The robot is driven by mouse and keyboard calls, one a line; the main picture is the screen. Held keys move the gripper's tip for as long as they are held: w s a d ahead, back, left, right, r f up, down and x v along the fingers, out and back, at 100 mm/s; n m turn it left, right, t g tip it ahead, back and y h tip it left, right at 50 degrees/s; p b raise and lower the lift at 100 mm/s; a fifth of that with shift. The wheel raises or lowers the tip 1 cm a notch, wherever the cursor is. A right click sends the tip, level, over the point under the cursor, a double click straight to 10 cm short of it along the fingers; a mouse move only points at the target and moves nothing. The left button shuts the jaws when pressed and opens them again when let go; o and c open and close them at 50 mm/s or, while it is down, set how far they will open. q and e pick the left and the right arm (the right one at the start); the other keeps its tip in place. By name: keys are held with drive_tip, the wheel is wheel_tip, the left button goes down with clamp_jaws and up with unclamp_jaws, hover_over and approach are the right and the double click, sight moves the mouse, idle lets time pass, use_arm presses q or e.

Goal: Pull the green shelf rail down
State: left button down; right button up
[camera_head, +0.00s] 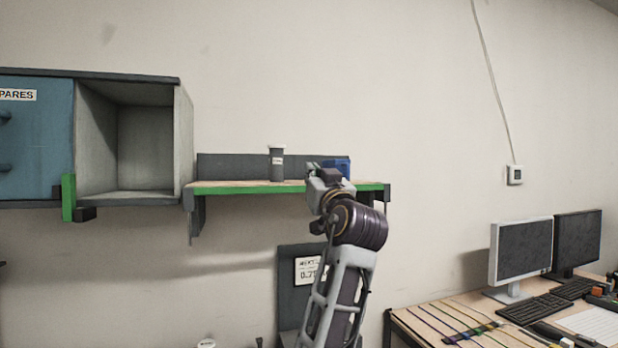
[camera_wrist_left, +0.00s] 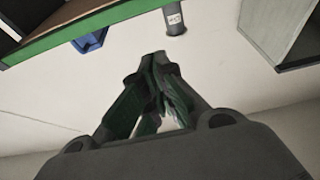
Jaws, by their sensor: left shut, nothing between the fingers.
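The green shelf rail (camera_head: 245,189) is a long strip along the front edge of a wall shelf, and it looks level. My left gripper (camera_head: 322,172) is in front of the right half of the shelf and hides part of the rail. In the left wrist view, which is turned over, the rail (camera_wrist_left: 70,32) crosses the upper left. The left fingers (camera_wrist_left: 158,62) are closed together there with nothing between them, apart from the rail in the picture. Whether they touch it in depth is not clear from the head view. My right gripper is not in view.
A grey canister (camera_head: 277,165) and a blue bin (camera_head: 338,167) stand on the shelf. An open grey cabinet (camera_head: 146,150) with a blue door and a green block (camera_head: 68,198) hangs at the left. A desk with monitors (camera_head: 521,254) is lower right. The wall above is clear.

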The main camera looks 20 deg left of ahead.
use_arm(q)
drive_tip(key=shift+s+d+f, duration=0.2)
drive_tip(key=shift+s+d, duration=0.1)
drive_tip(key=shift+s, duration=0.2)
drive_tip(key=shift+f, duration=0.1)
